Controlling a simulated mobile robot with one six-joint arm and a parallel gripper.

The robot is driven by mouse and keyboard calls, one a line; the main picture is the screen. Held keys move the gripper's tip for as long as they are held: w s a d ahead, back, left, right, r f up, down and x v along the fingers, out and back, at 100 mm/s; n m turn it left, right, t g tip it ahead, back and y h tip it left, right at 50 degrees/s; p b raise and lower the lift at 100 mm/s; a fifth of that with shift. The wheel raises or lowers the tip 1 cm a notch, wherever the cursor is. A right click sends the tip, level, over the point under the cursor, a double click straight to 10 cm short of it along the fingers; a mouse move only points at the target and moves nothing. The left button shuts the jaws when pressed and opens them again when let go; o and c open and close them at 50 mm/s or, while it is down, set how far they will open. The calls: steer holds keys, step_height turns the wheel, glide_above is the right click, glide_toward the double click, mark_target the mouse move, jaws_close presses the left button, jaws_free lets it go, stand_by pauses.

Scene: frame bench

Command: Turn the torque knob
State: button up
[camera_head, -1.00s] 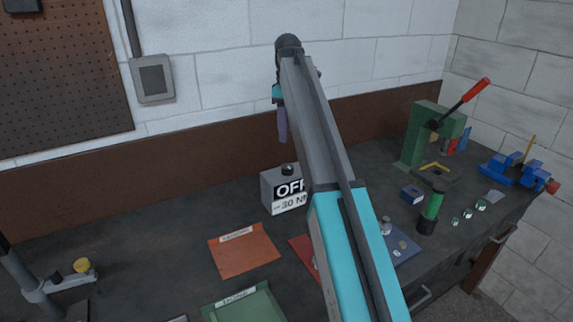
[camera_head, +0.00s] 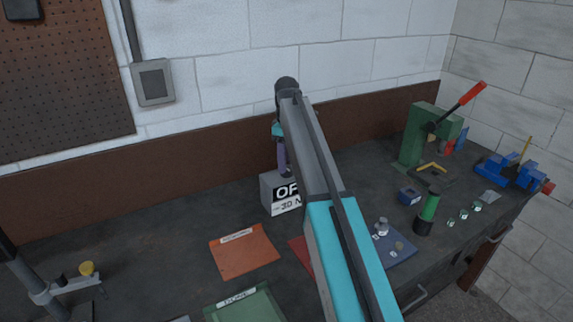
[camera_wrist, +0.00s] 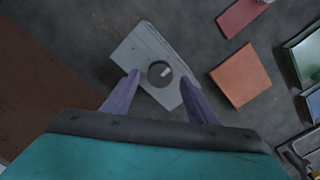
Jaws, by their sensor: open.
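The torque box (camera_head: 268,194) is a grey box on the bench with "OFF" and a partly covered "30 N" label on its front. My arm hides its right side in the head view. In the wrist view the box (camera_wrist: 137,48) shows from above, with the dark round torque knob (camera_wrist: 159,73) on its top. The knob has a small light mark. My gripper (camera_wrist: 162,82) is open, its two purple fingers on either side of the knob and apart from it in the picture. In the head view my gripper (camera_head: 283,160) hangs just above the box; the knob is hidden there.
An orange mat (camera_head: 243,256) and a green tray (camera_head: 245,306) lie in front of the box. A red mat (camera_head: 302,251) is partly behind my arm. A green press (camera_head: 418,135), a blue vise (camera_head: 510,170) and a green-handled tool (camera_head: 430,206) stand at right. The wall is close behind.

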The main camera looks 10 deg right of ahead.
steer(key=shift+f+p, duration=0.3)
steer(key=shift+f, duration=1.25)
steer(key=c, duration=1.1)
steer(key=shift+o, duration=0.2)
